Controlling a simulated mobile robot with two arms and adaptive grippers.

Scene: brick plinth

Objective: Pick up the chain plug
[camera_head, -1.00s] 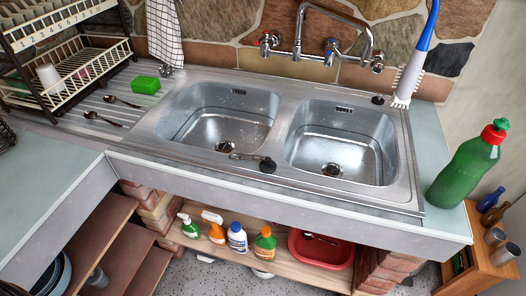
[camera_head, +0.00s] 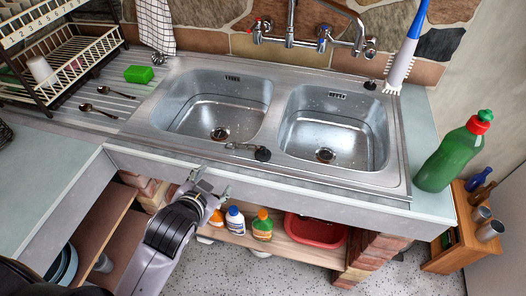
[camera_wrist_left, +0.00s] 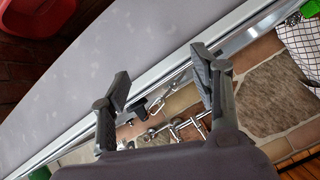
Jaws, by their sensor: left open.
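The chain plug (camera_head: 262,154), a black stopper with a short metal chain to its left, lies on the steel sink's front rim between the two basins. In the left wrist view, a dark stopper shape with metal beside it (camera_wrist_left: 139,106) shows between and beyond the fingers. My left gripper (camera_head: 212,180) is open and empty, in front of the counter's front edge, left of and nearer than the plug, not touching it. Its two spread fingers show in the left wrist view (camera_wrist_left: 160,66). My right gripper is not in view.
The sink (camera_head: 398,165) has two empty basins, with a tap (camera_head: 290,32) behind. A second black stopper (camera_head: 370,85) lies at the back right. A green bottle (camera_head: 449,160) stands on the right counter. Under the counter, a shelf (camera_head: 283,247) holds bottles and a red basin (camera_head: 318,232).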

